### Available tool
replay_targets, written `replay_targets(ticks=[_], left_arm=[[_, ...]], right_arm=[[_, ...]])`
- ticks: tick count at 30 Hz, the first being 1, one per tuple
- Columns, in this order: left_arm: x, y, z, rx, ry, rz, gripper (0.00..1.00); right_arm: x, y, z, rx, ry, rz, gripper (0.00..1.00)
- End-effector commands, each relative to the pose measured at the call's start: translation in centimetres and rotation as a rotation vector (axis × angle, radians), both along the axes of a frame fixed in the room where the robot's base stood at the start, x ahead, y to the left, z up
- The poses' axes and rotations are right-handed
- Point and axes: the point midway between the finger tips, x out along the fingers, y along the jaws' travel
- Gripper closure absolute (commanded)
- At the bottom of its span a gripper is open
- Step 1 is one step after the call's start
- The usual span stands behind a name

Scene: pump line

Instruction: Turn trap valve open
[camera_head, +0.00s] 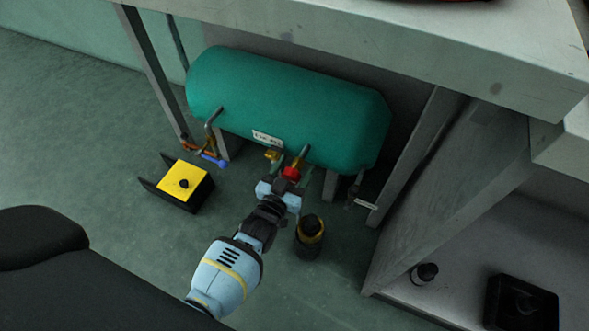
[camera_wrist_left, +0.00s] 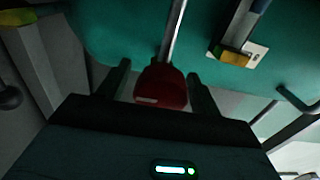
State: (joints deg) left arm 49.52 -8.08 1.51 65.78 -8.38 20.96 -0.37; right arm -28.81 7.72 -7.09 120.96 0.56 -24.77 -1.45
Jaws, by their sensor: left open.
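A green tank (camera_head: 290,110) lies under the bench with several pipes and valves below it. My left gripper (camera_head: 284,184) reaches up to a red valve part (camera_head: 291,173) on a pipe under the tank. In the left wrist view the red part (camera_wrist_left: 162,88) is between my two open fingers, with a gap at each side, at the end of a metal pipe. A brass-yellow fitting (camera_head: 272,155) is just left of it. A blue handle (camera_head: 222,162) is on the left pipe. I cannot read which valve is the trap valve. My right gripper is not in view.
A yellow-topped black box (camera_head: 187,184) stands on the floor at left. A black and yellow canister (camera_head: 310,240) stands right beside my left wrist. The bench top (camera_head: 440,50) overhangs the tank, and its side panel (camera_head: 430,190) closes off the right.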

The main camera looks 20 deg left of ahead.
Motion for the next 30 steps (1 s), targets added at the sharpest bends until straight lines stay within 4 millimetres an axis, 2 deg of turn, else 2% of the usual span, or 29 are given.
replay_targets(ticks=[5,6,16,23,30], left_arm=[[0.0,0.0,0.0,0.0,0.0,0.0,0.36],[0.0,0.0,0.0,0.0,0.0,0.0,0.38],[0.0,0.0,0.0,0.0,0.0,0.0,0.8],[0.0,0.0,0.0,-0.02,0.001,0.0,0.8],[0.0,0.1,0.0,-0.125,0.005,-0.001,0.8]], right_arm=[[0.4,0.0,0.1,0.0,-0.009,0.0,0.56],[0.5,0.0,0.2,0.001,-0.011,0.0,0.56],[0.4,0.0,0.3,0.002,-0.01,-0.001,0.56],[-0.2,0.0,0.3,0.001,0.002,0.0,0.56],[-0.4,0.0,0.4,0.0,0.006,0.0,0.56]])
